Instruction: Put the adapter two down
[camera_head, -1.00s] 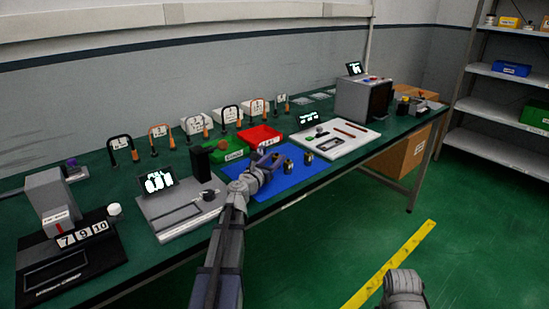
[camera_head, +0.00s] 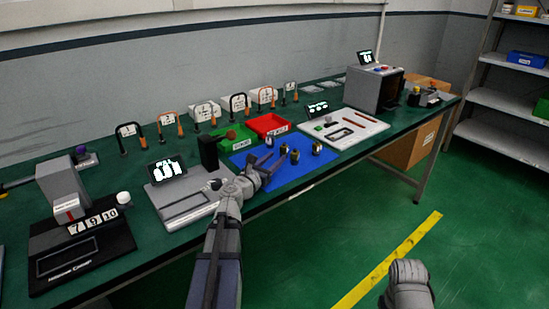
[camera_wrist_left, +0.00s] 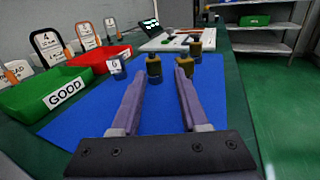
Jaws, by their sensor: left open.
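My left gripper (camera_head: 270,156) is open over the blue mat (camera_head: 293,172), its fingers pointing toward the far right. In the left wrist view, a dark, brass-coloured adapter (camera_wrist_left: 154,68) stands upright just beyond the gap between the open fingertips (camera_wrist_left: 161,70). A second such adapter (camera_wrist_left: 195,50) stands farther back to the right. In the head view, the two adapters (camera_head: 295,157) (camera_head: 317,148) stand right of the fingers. Which one is adapter two cannot be read.
A green GOOD bin (camera_head: 236,140) and a red bin (camera_head: 268,125) stand behind the mat. A grey device with display (camera_head: 185,205) is left, a white tray (camera_head: 352,128) right. A tall black block (camera_head: 208,152) stands near my left wrist.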

